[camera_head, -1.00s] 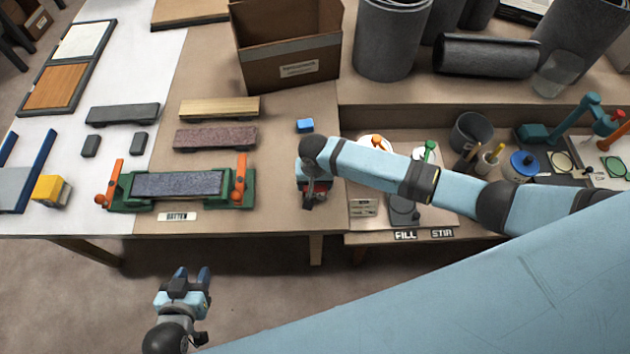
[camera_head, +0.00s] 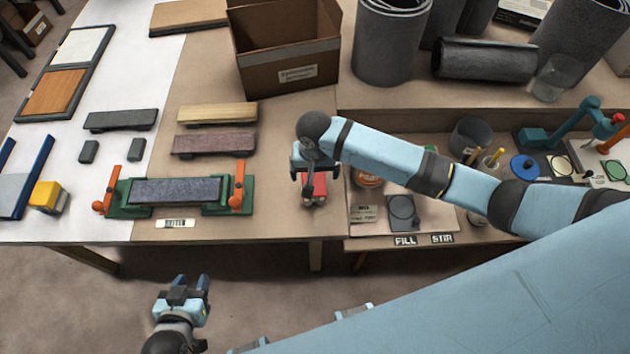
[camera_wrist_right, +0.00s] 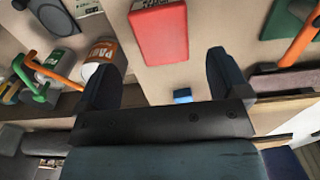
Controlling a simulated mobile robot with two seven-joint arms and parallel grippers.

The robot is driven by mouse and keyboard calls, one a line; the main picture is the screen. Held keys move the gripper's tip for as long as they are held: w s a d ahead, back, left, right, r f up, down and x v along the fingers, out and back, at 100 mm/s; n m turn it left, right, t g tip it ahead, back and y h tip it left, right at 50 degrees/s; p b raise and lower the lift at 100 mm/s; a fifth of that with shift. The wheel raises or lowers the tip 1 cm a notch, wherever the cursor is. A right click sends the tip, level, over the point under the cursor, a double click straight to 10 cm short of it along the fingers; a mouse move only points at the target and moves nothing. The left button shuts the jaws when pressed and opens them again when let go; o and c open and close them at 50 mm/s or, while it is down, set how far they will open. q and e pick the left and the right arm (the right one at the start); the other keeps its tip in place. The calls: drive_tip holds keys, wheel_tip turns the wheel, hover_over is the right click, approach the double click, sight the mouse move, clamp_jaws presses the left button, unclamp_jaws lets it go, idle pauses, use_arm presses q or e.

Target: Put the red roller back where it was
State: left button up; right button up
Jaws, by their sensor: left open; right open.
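A red, flat-looking piece with rounded corners (camera_head: 318,184) lies on the brown table near its front edge, right of the green stand. It is the only red piece by my grippers; I cannot tell if it is the roller. In the right wrist view the red piece (camera_wrist_right: 160,38) lies beyond my right gripper's fingertips, apart from them. My right gripper (camera_head: 313,166) is open and empty, its fingers wide apart in the wrist view (camera_wrist_right: 163,72). My left gripper (camera_head: 190,284) is open and empty in front of the table, over the floor.
A small blue block (camera_wrist_right: 182,95) shows between my right fingers. A green stand with orange handles (camera_head: 128,205) holds a dark plank. Paint cans (camera_head: 367,178) and a grey disc plate (camera_head: 403,212) stand at right. A cardboard box (camera_head: 285,60) is behind. Bare table lies left of the red piece.

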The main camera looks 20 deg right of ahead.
sight(315, 184)
drive_tip(key=shift+r, duration=1.55)
drive_tip(key=s+a+f+n+t+y, duration=0.3)
drive_tip(key=s+a+f+t+y, duration=0.15)
drive_tip(key=s+f, duration=0.2)
drive_tip(key=s+d+n+t+h, duration=0.1)
drive_tip(key=s+d+n+t, duration=0.2)
drive_tip(key=s+d+t, duration=0.3)
drive_tip(key=s+d, duration=0.3)
drive_tip(key=s, duration=0.1)
drive_tip(key=shift+s+d+r, duration=0.3)
drive_tip(key=shift+s, duration=0.1)
drive_tip(key=shift+t, duration=0.25)
wheel_tip(315, 184, up, 2)
drive_tip(key=shift+d+r+p, duration=0.1)
drive_tip(key=shift+d+p, duration=0.05)
drive_tip(key=shift+p, duration=1.05)
